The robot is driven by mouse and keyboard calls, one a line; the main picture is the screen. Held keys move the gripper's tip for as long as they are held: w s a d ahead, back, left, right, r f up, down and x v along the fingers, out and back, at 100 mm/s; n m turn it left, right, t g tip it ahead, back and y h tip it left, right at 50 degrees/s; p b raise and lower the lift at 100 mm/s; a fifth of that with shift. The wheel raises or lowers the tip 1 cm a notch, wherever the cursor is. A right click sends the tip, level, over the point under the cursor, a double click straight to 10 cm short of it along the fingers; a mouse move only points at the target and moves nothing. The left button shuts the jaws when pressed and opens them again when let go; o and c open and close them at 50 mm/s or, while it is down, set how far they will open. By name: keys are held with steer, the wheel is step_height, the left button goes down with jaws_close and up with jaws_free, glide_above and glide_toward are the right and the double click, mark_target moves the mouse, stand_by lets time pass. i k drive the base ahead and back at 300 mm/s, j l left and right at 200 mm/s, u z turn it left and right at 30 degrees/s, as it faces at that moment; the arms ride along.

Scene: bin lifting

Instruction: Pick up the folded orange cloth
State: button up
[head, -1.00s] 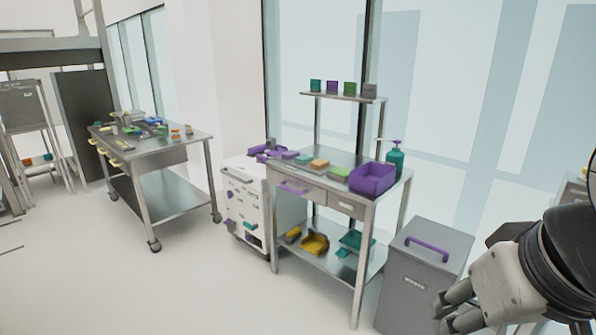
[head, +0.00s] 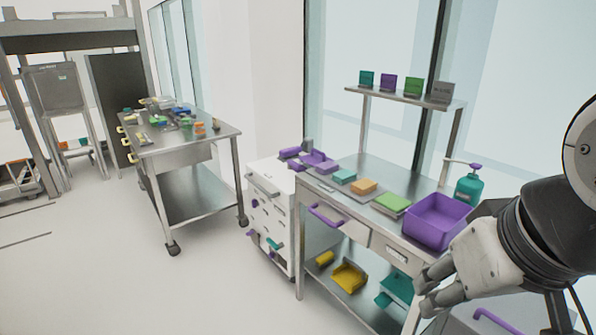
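The folded orange cloth (head: 364,186) lies on the metal table (head: 345,208) in the middle of the picture, in a row between a teal folded cloth (head: 344,176) and a green one (head: 391,203). My gripper (head: 424,290) is at the lower right, in front of the table's right end and well apart from the orange cloth. Its fingers point left and down. Nothing shows between them, but from this angle I cannot tell how far apart they are.
A purple bin (head: 437,222) and a teal pump bottle (head: 468,186) stand at the table's right end. A shelf (head: 405,97) rises behind. A white drawer cart (head: 270,215) stands left of the table. A grey waste bin (head: 470,325) is partly hidden below my arm. Floor at the lower left is clear.

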mark_target(364, 186)
steer(key=i+u, duration=0.4)
steer(key=i, duration=0.7)
steer(key=i+j+z, duration=0.4)
steer(key=i+z, duration=0.25)
steer(key=i+j+z, duration=0.15)
steer(key=j+z, duration=0.15)
steer(key=i+j+z, duration=0.15)
steer(key=j+z, duration=0.2)
steer(key=i+j+z, duration=0.15)
steer(key=j+z, duration=0.15)
steer(key=j, duration=0.15)
steer(key=i+j+z, duration=0.1)
steer(key=j+z, duration=0.55)
steer(key=j, duration=0.2)
